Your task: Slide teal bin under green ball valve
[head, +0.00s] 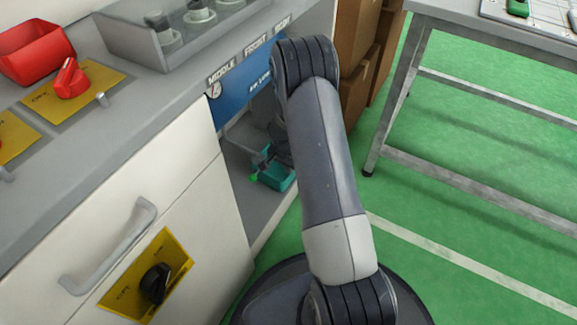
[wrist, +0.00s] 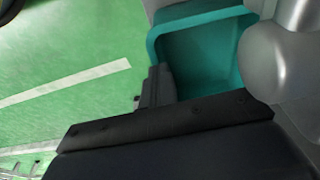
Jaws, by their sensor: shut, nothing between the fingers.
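The teal bin (head: 277,178) sits low in the open bay of the cabinet, partly hidden behind my arm. In the wrist view the bin (wrist: 205,55) shows its open top, and what I see of its inside is empty. A small bright green part (head: 254,177) shows beside the bin's left edge; it may be the green ball valve's handle, but it is too small to be sure. My gripper (wrist: 153,88) is shut and empty, with its dark fingertips at the bin's near left rim. I cannot tell whether they touch it.
A blue tank (head: 240,95) with a gauge is above the bin. A smooth grey rounded body (wrist: 280,60) stands close right of the bin in the wrist view. Cabinet drawers (head: 130,210) are on the left, a metal-legged table (head: 480,200) on the right.

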